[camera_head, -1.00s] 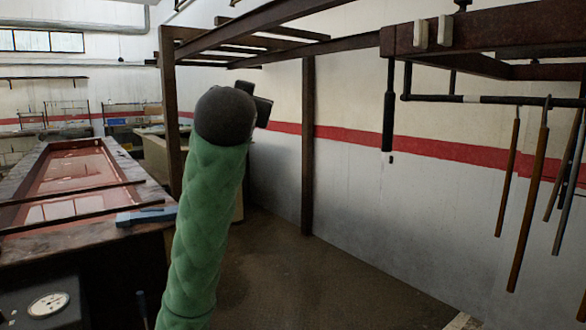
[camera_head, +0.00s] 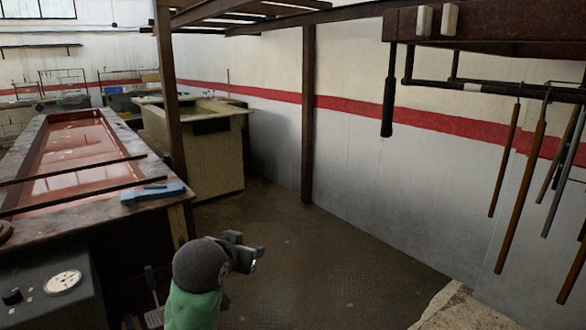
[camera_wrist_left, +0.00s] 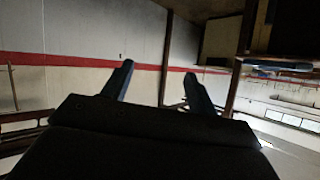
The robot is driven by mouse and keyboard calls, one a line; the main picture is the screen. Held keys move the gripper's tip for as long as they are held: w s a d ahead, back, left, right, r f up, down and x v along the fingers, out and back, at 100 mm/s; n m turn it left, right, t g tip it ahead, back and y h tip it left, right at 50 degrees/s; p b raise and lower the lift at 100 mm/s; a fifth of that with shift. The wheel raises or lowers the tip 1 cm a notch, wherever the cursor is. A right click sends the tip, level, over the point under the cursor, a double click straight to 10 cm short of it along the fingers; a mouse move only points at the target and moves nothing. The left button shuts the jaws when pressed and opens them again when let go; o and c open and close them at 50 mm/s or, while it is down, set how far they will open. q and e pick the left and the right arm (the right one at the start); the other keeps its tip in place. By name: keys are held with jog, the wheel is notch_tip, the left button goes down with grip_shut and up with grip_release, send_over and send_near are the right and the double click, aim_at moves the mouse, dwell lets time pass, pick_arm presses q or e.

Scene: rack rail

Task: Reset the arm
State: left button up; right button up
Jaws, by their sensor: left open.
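My left arm, in a green sleeve with a dark round wrist, comes in at the bottom of the head view. Its left gripper (camera_head: 252,254) points to the right, low over the open floor. In the left wrist view the two fingers of the left gripper (camera_wrist_left: 158,84) stand apart with nothing between them. They are tilted against the wall and its red stripe. My right gripper is not in view.
A long vat of reddish liquid (camera_head: 80,150) with a blue object (camera_head: 153,193) on its edge is at left. A rail with hanging rods (camera_head: 524,195) is at right. A post (camera_head: 308,115) stands mid-view. The floor (camera_head: 320,255) between is clear.

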pick_arm(q)
jog(key=s+a+f+n+g+p, duration=0.1)
jog(key=s+f+g+p, duration=0.15)
jog(key=s+f, duration=0.7)
jog(key=s+a+f+g+p, duration=0.1)
jog(key=s+f+g+p, duration=0.15)
jog(key=s+f, duration=0.65)
jog(key=s+f+g+p, duration=0.2)
jog(key=s+f+g, duration=0.3)
jog(key=s+f, duration=1)
jog(key=s, duration=0.3)
jog(key=shift+s+a+f+y, duration=0.15)
jog(key=shift+a+y, duration=0.2)
jog(key=shift+y, duration=0.05)
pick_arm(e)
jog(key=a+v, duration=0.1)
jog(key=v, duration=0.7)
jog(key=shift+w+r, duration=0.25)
pick_arm(q)
jog(key=shift+n, duration=0.3)
